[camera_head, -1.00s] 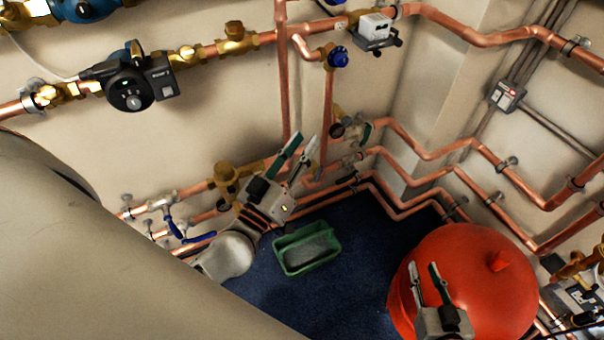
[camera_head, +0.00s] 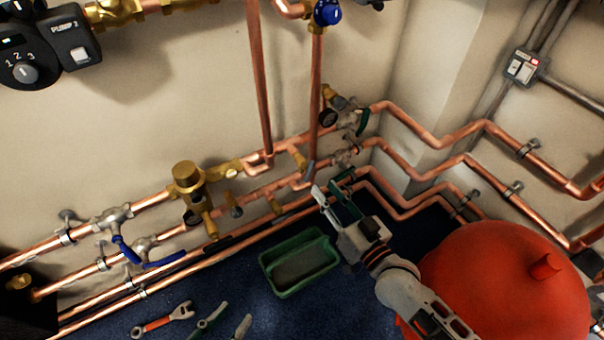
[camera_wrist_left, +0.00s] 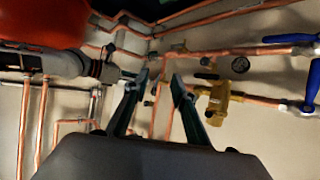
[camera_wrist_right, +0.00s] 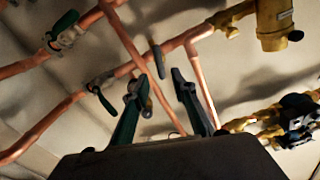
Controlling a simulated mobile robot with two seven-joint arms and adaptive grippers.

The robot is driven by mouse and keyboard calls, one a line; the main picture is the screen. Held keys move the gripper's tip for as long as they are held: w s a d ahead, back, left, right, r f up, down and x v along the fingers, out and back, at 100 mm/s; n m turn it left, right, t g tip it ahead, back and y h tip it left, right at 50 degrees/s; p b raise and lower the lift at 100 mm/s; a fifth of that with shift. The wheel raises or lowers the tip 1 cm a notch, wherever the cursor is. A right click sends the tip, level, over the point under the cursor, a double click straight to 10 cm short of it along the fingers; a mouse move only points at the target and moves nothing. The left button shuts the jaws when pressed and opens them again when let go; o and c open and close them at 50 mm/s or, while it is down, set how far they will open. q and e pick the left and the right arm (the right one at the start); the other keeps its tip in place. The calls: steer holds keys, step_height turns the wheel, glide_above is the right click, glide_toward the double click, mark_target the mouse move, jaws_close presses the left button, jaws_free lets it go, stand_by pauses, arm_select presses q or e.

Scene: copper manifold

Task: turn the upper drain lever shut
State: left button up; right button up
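A brass drain cock (camera_head: 298,158) with a small grey lever (camera_head: 309,172) sits on the upper pipe run, by the vertical copper pipes. I take this as the upper drain lever; in the right wrist view the grey lever (camera_wrist_right: 158,60) hangs just beyond the finger gap. My right gripper (camera_head: 330,186) is open and empty, its fingertips right of and below the lever; contact is not visible. Its fingers also show open in the right wrist view (camera_wrist_right: 158,88). My left gripper (camera_head: 225,325) is low at the bottom edge, open and empty, as the left wrist view (camera_wrist_left: 160,82) shows.
A green tray (camera_head: 300,292) and a wrench (camera_head: 165,320) are on the blue floor. A red vessel (camera_head: 505,285) stands at right. A brass regulator (camera_head: 188,178), blue levers (camera_head: 165,260) and a green-handled valve (camera_head: 362,122) line the pipes.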

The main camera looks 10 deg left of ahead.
mark_target(311, 172)
steer(key=b+x, duration=0.1)
steer(key=x, duration=0.5)
steer(key=shift+f, duration=0.15)
steer(key=shift+w+a+b, duration=0.3)
steer(key=shift+w+a, duration=0.05)
steer(key=shift+w, duration=0.15)
jaws_close()
